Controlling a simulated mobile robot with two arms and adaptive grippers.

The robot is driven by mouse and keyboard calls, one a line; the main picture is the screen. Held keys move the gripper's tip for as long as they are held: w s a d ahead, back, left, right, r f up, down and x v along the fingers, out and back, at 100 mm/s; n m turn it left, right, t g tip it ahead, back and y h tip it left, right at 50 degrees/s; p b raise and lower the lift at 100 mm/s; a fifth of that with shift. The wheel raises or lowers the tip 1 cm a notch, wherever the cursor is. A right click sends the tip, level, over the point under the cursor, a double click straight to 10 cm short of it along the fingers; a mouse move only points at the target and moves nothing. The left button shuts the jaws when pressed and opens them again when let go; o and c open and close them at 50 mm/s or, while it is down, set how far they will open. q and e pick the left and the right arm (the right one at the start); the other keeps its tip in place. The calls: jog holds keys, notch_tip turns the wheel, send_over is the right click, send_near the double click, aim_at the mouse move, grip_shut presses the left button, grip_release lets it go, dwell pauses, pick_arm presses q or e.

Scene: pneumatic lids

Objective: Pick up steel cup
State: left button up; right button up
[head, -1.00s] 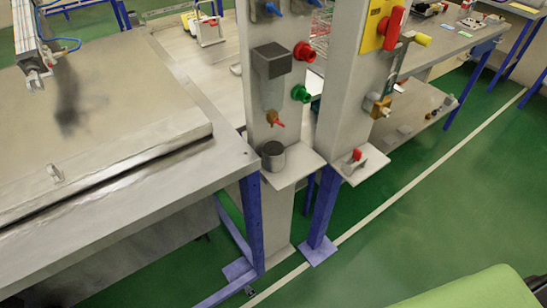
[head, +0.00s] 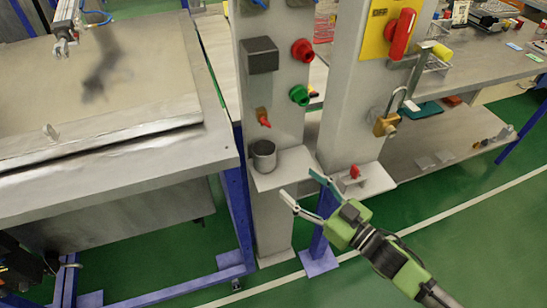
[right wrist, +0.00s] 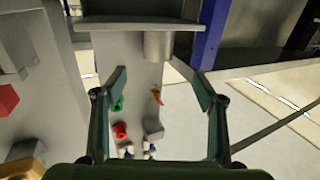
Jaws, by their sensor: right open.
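The steel cup (head: 264,157) is a grey cylinder standing upright on a small shelf (head: 290,172) on the front of the left post. My right gripper (head: 299,184) is open and empty. In the head view it is below and to the right of the cup, with its fingertips apart from it. In the right wrist view, which looks upside down, the cup (right wrist: 158,46) shows beyond the open fingers (right wrist: 158,88), against the shelf (right wrist: 140,29) at the top.
The left post carries a grey box (head: 260,55), a red knob (head: 303,49), a green knob (head: 299,95) and a small red-handled valve (head: 263,117) above the cup. The right post has a padlock (head: 386,125) and a shelf with a red valve (head: 354,171). A metal table (head: 120,185) stands left.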

aim_at(272, 159)
jog(key=x, duration=0.7)
jog(key=shift+w+a+p, duration=0.2)
jog(key=shift+w+p, duration=0.05)
jog(key=shift+p, duration=0.15)
jog(key=shift+x, duration=0.85)
jog(key=p+x, duration=0.1)
jog(key=x, duration=0.3)
jog(key=shift+w, duration=0.25)
jog(key=c, duration=1.2)
jog(key=shift+c, duration=0.6)
jog(key=shift+s+d+r, duration=0.1)
